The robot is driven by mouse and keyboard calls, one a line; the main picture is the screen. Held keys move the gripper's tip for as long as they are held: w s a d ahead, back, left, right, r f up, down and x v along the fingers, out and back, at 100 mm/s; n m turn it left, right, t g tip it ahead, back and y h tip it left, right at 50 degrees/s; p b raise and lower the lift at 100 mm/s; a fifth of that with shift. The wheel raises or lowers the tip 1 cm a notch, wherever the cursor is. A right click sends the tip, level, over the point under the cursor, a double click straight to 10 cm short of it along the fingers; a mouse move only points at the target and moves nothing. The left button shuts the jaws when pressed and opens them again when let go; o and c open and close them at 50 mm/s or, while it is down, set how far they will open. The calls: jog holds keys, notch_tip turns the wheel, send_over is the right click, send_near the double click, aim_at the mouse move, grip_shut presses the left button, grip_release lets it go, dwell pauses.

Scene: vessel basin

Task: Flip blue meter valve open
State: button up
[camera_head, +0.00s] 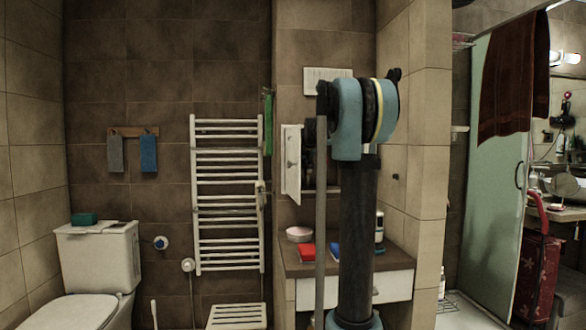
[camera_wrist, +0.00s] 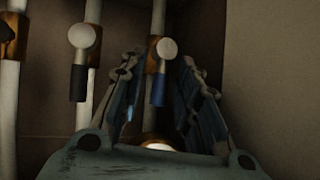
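In the wrist view a valve with a short blue handle (camera_wrist: 158,90) sits on a brass fitting on a white vertical pipe. The handle hangs straight down below a round pale cap. My gripper (camera_wrist: 158,66) is open, with one finger on each side of this valve. No contact between the fingers and the handle is visible. A second valve with a dark handle (camera_wrist: 78,83), also hanging down, is on the pipe to the left. In the head view my arm hides the gripper and the valves.
Another pipe with a brass fitting (camera_wrist: 10,35) stands at the far left of the wrist view. A plain wall (camera_wrist: 270,80) is close on the right. In the head view a small white door (camera_head: 291,163) stands open beside my arm, above a counter (camera_head: 290,262) with small items.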

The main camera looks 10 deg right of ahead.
jog(key=v, duration=1.1)
jog(key=shift+s+d+r, duration=0.1)
jog(key=shift+s+r, duration=0.05)
